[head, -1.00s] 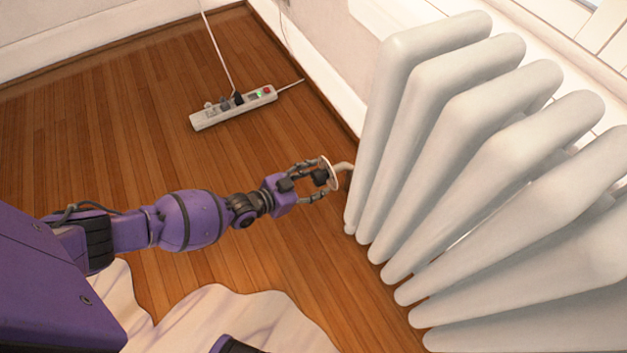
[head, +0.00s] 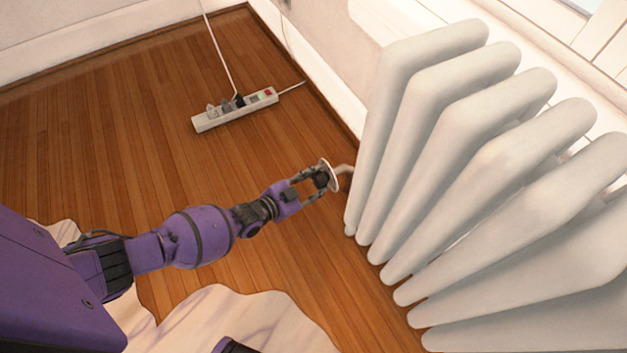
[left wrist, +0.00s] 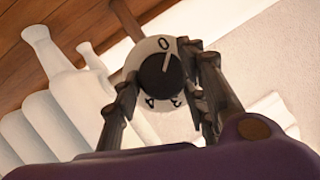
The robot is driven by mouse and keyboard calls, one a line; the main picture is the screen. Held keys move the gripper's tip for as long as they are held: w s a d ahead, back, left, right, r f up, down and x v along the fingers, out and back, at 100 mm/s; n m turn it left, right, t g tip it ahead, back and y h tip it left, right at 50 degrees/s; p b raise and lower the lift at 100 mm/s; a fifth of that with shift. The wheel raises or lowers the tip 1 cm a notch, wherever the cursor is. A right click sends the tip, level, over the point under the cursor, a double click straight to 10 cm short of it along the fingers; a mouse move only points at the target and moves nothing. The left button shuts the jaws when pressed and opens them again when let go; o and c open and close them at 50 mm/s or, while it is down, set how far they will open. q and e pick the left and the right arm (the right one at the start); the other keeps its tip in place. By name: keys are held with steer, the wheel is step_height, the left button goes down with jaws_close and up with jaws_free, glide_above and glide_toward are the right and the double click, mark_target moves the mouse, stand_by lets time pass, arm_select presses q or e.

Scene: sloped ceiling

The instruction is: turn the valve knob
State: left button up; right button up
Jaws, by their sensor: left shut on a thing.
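The valve knob is black with a white pointer line, set on a round white numbered dial, at the left end of the radiator. In the left wrist view the knob (left wrist: 160,77) sits between the two fingers, and the dial (left wrist: 152,47) shows 0 at the top and other numerals below. The pointer points up, close to the 0. My left gripper (head: 322,178) is shut on the knob; it also shows in the left wrist view (left wrist: 165,85). In the head view the gripper hides most of the knob, and the dial's rim shows beyond it. My right gripper is not in view.
The white ribbed radiator (head: 470,150) fills the right side, close beside the valve. A power strip (head: 235,110) with plugs and a cord lies on the wooden floor. A pale rug (head: 235,310) lies at the front.

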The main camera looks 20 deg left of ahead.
arm_select(q)
steer(key=shift+s+d+f+m+t+y, duration=0.2)
steer(key=shift+d+m+t+y, duration=0.15)
steer(key=shift+m, duration=0.25)
steer(key=shift+a+f+m+t+y, duration=0.1)
steer(key=shift+m+t+y, duration=0.15)
steer(key=shift+m+t, duration=0.35)
steer(key=shift+f+m+t+b, duration=0.1)
steer(key=shift+m+t+b, duration=0.25)
steer(key=shift+m+b, duration=0.55)
steer(key=shift+m, duration=0.6)
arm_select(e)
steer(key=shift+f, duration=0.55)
arm_select(q)
steer(key=shift+t, duration=0.3)
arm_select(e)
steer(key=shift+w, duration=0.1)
arm_select(q)
steer(key=o, duration=1.1)
steer(key=shift+c, duration=0.2)
steer(key=shift+w, duration=0.1)
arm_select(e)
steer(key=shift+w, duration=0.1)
